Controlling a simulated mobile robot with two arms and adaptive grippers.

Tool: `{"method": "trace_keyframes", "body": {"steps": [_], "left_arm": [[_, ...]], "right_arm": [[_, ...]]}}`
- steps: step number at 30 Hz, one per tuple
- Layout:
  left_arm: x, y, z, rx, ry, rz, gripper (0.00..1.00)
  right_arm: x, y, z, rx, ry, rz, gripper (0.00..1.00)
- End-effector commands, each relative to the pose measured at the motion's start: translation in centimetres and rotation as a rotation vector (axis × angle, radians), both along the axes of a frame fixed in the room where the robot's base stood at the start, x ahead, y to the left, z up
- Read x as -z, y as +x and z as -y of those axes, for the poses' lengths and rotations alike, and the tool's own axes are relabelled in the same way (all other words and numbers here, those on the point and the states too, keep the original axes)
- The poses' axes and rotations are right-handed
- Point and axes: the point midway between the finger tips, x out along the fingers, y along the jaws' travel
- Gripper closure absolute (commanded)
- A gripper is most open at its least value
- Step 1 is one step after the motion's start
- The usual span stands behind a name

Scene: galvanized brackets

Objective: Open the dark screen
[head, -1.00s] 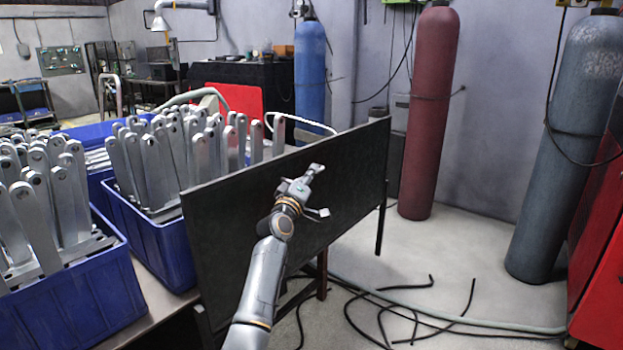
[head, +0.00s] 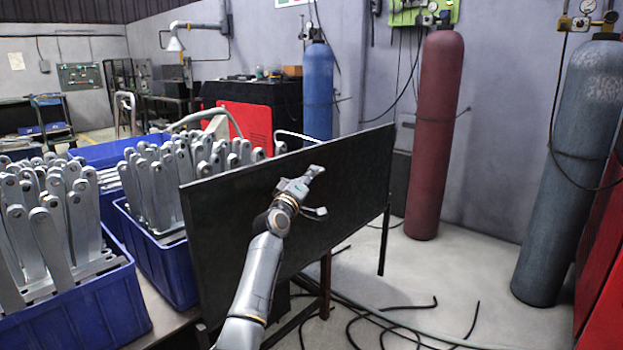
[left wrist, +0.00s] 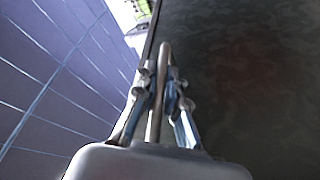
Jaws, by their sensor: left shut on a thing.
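The dark screen (head: 230,225) is a flat black panel on thin legs. It stands upright at an angle across the middle of the head view, and fills the right side of the left wrist view (left wrist: 250,90). My left gripper (head: 314,173) is at the screen's face, right of its middle. In the left wrist view its fingers (left wrist: 162,85) are closed around a thin bar (left wrist: 164,55) in front of the panel, near one of the panel's edges. The bar seems to be the screen's handle. What lies behind the screen is mostly hidden. My right gripper is not in view.
Blue crates (head: 85,312) of galvanized brackets (head: 45,235) stand on a table close to the screen's left end. Black cables (head: 375,325) lie on the floor below. A red cylinder (head: 438,140) and a grey cylinder (head: 570,180) stand by the wall. Floor right of the screen is mostly clear.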

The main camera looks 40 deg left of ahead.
Motion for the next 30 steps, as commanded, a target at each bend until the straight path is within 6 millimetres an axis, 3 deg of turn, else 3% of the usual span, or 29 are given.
{"method": "trace_keyframes", "body": {"steps": [10,11,14,24,30], "left_arm": [[-0.7,-0.1,-0.1,-0.001,0.002,0.011,1.00],[-0.7,-0.1,-0.1,-0.001,0.002,0.011,0.83],[-0.7,-0.1,-0.1,-0.001,0.002,0.011,0.66],[-0.3,-0.2,0.0,0.000,0.001,0.006,0.66],[0.2,-1.9,0.6,0.002,0.001,0.006,0.66]], "right_arm": [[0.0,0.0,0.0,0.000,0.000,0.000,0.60],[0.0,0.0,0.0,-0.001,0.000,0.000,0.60],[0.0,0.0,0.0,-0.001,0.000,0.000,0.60],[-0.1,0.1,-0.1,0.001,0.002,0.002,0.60],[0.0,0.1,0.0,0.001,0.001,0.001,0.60]]}}
